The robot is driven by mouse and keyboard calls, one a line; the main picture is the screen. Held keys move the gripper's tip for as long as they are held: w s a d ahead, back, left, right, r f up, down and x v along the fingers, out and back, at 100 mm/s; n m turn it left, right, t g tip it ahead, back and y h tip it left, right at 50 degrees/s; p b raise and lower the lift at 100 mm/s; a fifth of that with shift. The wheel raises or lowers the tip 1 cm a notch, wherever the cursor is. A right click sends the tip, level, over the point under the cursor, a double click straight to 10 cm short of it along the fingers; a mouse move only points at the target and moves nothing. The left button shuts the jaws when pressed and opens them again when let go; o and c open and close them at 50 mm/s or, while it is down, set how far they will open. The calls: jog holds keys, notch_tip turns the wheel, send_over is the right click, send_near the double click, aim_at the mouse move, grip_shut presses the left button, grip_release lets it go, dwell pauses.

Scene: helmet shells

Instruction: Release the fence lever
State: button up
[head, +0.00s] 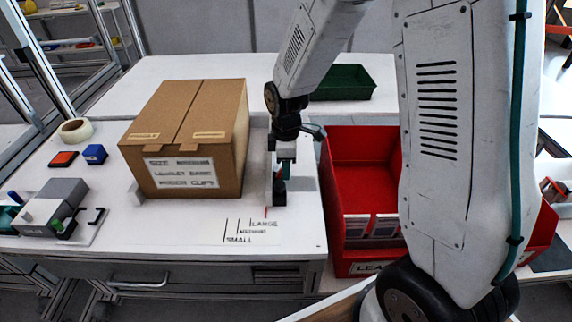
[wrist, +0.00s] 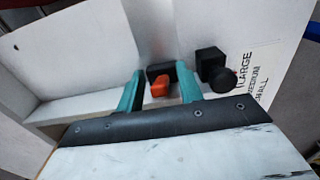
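The fence lever (wrist: 160,88) is a small orange handle on a black mount in the wrist view. My gripper (wrist: 159,92) has its teal fingers either side of the lever, with gaps showing, so it is open. In the head view my gripper (head: 285,170) points down at the fence (head: 270,175), right of the cardboard box; the lever is hidden there. A black block with a round knob (wrist: 222,78) sits just right of the fingers in the wrist view. The printed scale (head: 247,230) reads SMALL, MEDIUM, LARGE, with a red mark by LARGE.
A large closed cardboard box (head: 185,140) stands left of the fence. A red bin (head: 360,160) is close on the right, and a green tray (head: 340,83) lies behind. Tape (head: 74,131), small blocks and a grey device (head: 50,205) occupy the table's left side.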

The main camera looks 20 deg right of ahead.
grip_shut()
jog(key=shift+w+a+r+g+h, duration=0.15)
jog(key=shift+a+g+h, duration=0.3)
jog(key=shift+h, duration=0.35)
jog(key=shift+a+r+h, duration=0.1)
jog(key=shift+h, duration=0.5)
grip_release()
jog(key=shift+w, duration=0.1)
